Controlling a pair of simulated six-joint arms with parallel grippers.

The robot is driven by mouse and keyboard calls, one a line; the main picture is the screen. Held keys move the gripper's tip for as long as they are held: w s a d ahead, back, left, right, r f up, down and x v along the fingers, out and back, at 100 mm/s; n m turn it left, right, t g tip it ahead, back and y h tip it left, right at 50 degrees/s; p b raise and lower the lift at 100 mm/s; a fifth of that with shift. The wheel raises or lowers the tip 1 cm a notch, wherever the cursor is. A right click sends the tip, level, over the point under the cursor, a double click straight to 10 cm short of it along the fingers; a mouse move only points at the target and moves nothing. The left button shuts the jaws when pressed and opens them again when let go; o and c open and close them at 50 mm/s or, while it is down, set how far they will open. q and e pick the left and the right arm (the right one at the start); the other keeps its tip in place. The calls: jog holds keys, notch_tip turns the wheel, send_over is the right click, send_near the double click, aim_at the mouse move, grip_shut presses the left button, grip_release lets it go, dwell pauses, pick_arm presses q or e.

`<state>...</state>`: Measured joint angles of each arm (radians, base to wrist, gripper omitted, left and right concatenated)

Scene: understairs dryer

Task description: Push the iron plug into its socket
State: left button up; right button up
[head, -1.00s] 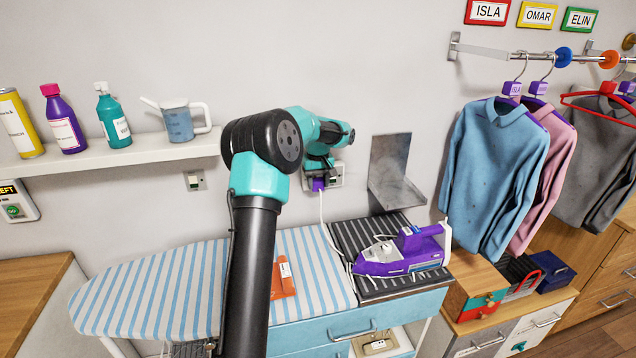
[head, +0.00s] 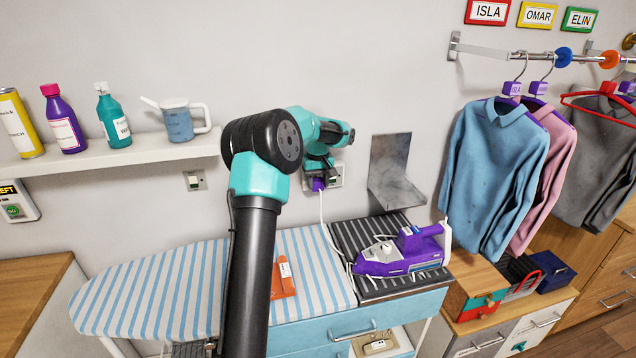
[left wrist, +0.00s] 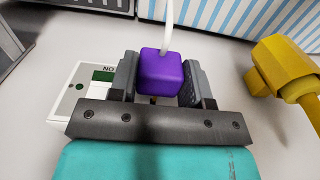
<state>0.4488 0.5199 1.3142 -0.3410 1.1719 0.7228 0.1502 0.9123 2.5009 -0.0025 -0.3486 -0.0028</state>
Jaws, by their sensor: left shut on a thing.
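The purple iron plug (head: 318,184) is at the wall in the head view, with its white cord hanging down to the iron (head: 402,253). My left gripper (head: 319,172) is shut on the plug; in the left wrist view the purple plug (left wrist: 161,72) sits between both fingers. The white socket plate (head: 337,176) is partly hidden behind the gripper; part of the socket (left wrist: 72,98) shows left of the fingers in the wrist view. The plug is close to the socket, but I cannot tell whether its pins are in. My right gripper is not in view.
A grey metal bracket (head: 392,172) is on the wall right of the socket. The striped ironing board (head: 150,290) lies below. A shelf (head: 140,150) with bottles is at the left. A yellow object (left wrist: 285,70) stands near the gripper in the wrist view.

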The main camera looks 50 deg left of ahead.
pick_arm(q)
jog(key=shift+w+a, duration=0.3)
jog(key=shift+a, duration=0.2)
jog(key=shift+w+a, duration=0.25)
jog(key=shift+a, duration=0.25)
dwell(0.5)
jog(key=shift+a+r, duration=0.3)
jog(key=shift+a, duration=0.3)
dwell(0.3)
jog(key=shift+d+f, duration=0.1)
dwell(0.9)
jog(key=o, duration=1)
jog(key=r, duration=0.7)
jog(key=shift+w+d+r, duration=0.1)
jog(key=shift+w+d, duration=0.05)
jog(key=shift+d, duration=0.25)
jog(key=shift+r, duration=0.5)
jog(key=shift+f, duration=0.15)
